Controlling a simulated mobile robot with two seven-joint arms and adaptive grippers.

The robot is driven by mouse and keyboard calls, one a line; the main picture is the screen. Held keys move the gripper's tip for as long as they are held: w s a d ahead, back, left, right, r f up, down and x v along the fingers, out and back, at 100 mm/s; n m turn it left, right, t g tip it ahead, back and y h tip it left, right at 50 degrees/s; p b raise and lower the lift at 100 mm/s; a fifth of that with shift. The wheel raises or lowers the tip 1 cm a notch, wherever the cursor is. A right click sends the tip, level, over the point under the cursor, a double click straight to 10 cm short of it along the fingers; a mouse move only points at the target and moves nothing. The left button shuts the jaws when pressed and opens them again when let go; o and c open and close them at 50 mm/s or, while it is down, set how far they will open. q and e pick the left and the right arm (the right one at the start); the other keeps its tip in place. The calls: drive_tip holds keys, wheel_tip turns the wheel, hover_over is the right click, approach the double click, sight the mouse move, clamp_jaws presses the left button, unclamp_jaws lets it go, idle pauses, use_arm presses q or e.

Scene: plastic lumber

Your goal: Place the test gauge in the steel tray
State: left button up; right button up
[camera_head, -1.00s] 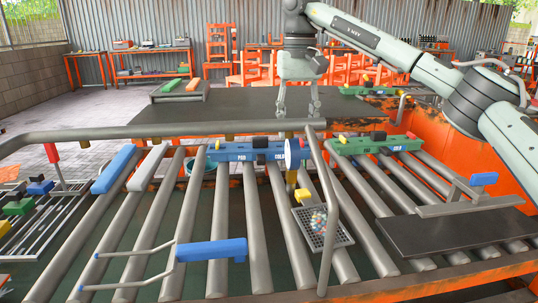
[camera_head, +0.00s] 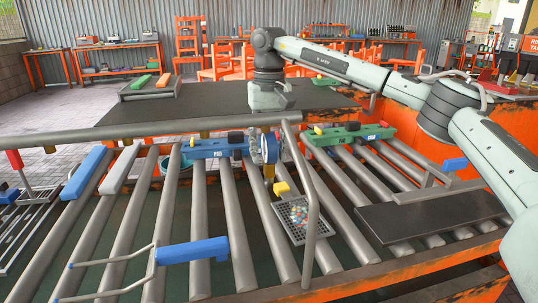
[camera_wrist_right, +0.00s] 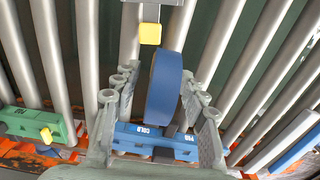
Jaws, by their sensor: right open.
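The test gauge looks to be the round blue disc with a pale face (camera_head: 270,148), upright at the right end of a blue block marked COLD (camera_head: 215,148). In the right wrist view the blue disc (camera_wrist_right: 165,88) stands between my fingers. My right gripper (camera_head: 266,140) is open and reaches down around the disc, with a finger on either side; contact cannot be told. My left gripper is not in view. Which thing is the steel tray is unclear: a grey tray with green and orange bars (camera_head: 151,94) lies on the dark table at the back left.
A perforated holder with coloured beads (camera_head: 292,220) and a slanted grey rail (camera_head: 311,190) stand just in front of the gauge. A green block (camera_head: 345,135) is to the right. A dark flat plate (camera_head: 430,217) lies on the rollers. A blue-handled bar (camera_head: 192,251) is at the front.

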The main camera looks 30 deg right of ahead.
clamp_jaws()
drive_tip(key=shift+r, duration=0.1)
idle(0.3)
